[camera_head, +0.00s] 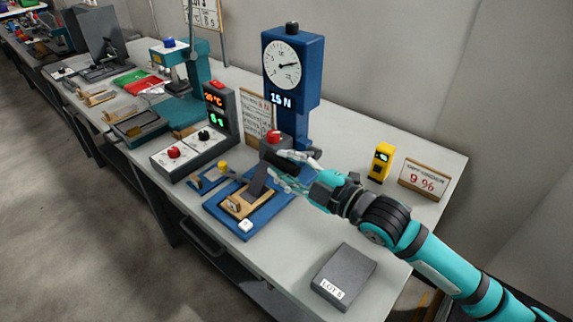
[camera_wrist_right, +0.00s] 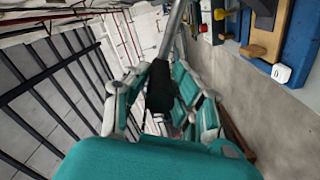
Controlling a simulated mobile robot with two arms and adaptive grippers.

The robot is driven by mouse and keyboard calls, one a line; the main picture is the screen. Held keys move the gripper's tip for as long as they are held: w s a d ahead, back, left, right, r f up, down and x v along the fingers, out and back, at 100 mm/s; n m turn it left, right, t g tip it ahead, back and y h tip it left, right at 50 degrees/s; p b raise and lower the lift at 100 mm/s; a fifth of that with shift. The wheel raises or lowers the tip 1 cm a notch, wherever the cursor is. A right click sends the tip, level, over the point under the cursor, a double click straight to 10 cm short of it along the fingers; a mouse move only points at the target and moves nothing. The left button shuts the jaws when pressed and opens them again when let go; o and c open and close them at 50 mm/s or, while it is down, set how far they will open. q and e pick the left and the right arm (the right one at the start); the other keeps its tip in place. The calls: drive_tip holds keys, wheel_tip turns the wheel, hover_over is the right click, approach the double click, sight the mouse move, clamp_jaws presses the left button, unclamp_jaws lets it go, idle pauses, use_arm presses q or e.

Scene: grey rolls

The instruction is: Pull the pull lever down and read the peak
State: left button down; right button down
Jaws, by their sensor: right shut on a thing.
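The blue pull tester (camera_head: 306,60) stands at the back of the bench with a round white dial (camera_head: 283,65). Its lit display (camera_head: 281,100) seems to read 15 N; the dial's exact reading is too small to tell. My right gripper (camera_head: 282,172) is in front of the tester's lower part. In the right wrist view its fingers are shut around the black grip (camera_wrist_right: 160,88) of the pull lever, whose grey metal rod (camera_wrist_right: 173,30) runs up out of view. My left gripper is out of view.
A blue fixture (camera_head: 243,229) with a wooden block lies in front of the tester. A controller with red and green displays (camera_head: 216,108) stands left. A yellow device (camera_head: 380,162), a 9 % card (camera_head: 424,179) and a dark LOT box (camera_head: 343,277) are at the right.

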drive_tip(key=shift+f, duration=0.45)
drive_tip(key=c, duration=1.1)
unclamp_jaws()
drive_tip(key=shift+a, duration=0.1)
drive_tip(key=shift+r, duration=0.2)
drive_tip(key=shift+r, duration=0.2)
wheel_tip(320, 180, up, 9)
drive_tip(key=shift+r, duration=0.2)
